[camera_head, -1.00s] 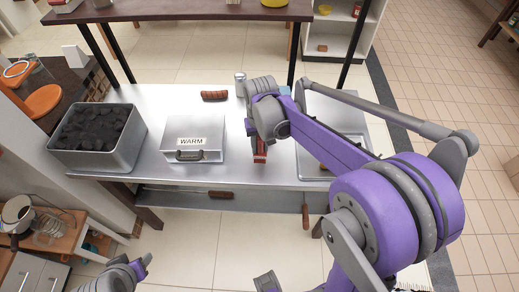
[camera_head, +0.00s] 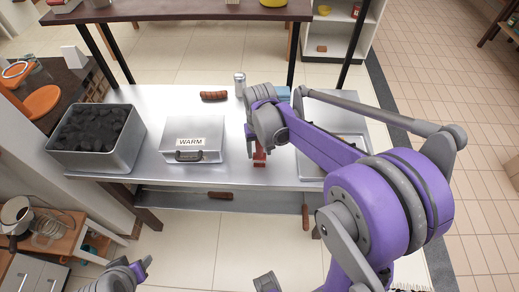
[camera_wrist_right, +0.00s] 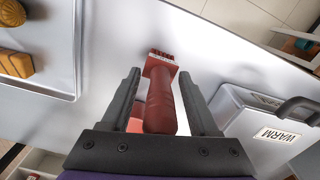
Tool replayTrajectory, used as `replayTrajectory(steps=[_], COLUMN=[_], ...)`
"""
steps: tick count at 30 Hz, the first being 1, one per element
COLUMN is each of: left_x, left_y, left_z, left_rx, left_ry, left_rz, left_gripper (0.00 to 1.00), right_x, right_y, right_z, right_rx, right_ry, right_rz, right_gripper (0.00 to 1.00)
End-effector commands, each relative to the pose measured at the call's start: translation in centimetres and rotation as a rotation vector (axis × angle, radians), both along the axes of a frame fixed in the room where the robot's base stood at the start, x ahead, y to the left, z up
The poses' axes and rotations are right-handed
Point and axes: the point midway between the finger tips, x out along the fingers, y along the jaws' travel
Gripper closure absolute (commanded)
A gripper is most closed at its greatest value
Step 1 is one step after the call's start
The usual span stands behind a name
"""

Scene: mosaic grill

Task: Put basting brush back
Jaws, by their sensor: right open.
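The red basting brush (camera_wrist_right: 160,98) lies on the metal counter, its short dark bristles pointing away in the right wrist view. Its red end also shows in the head view (camera_head: 259,159), below my gripper. My right gripper (camera_wrist_right: 159,75) is open, with one finger on each side of the brush handle and a gap on both sides. In the head view my right gripper (camera_head: 259,148) is over the counter, right of the WARM box, and mostly hides the brush. Part of my left arm shows at the lower left; its gripper (camera_head: 144,263) is too unclear to read.
The WARM box (camera_head: 193,155) stands close left of the brush. A bin of charcoal (camera_head: 70,160) is farther left, and a tray (camera_head: 312,168) is to the right. Sausages (camera_head: 214,96) and a shaker (camera_head: 240,82) are at the back. Tools with brown handles (camera_head: 220,195) are at the counter's front.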

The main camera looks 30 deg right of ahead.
Motion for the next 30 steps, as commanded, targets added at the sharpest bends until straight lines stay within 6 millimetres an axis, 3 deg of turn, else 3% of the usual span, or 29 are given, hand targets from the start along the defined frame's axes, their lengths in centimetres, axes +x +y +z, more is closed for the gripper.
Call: replayTrajectory(steps=[5,19,26,30], left_x=[0.1,0.4,0.4,0.4], left_y=[0.0,0.0,0.0,0.0], left_z=[0.4,1.4,1.5,1.5], left_rx=[0.000,0.000,0.000,0.000], left_ry=[-0.002,-0.007,-0.008,-0.008], left_rz=[0.000,0.000,0.000,0.000], left_gripper=[0.50,0.50,0.50,0.50], right_x=[0.0,0.0,-0.6,-3.5], right_y=[0.0,0.0,0.4,1.9], right_z=[1.5,10.7,12.2,11.7], right_rx=[0.000,0.000,-0.002,-0.013], right_ry=[0.000,0.000,-0.015,-0.090], right_rz=[0.000,0.000,0.010,0.059], right_gripper=[0.39,0.39,0.39,0.39])
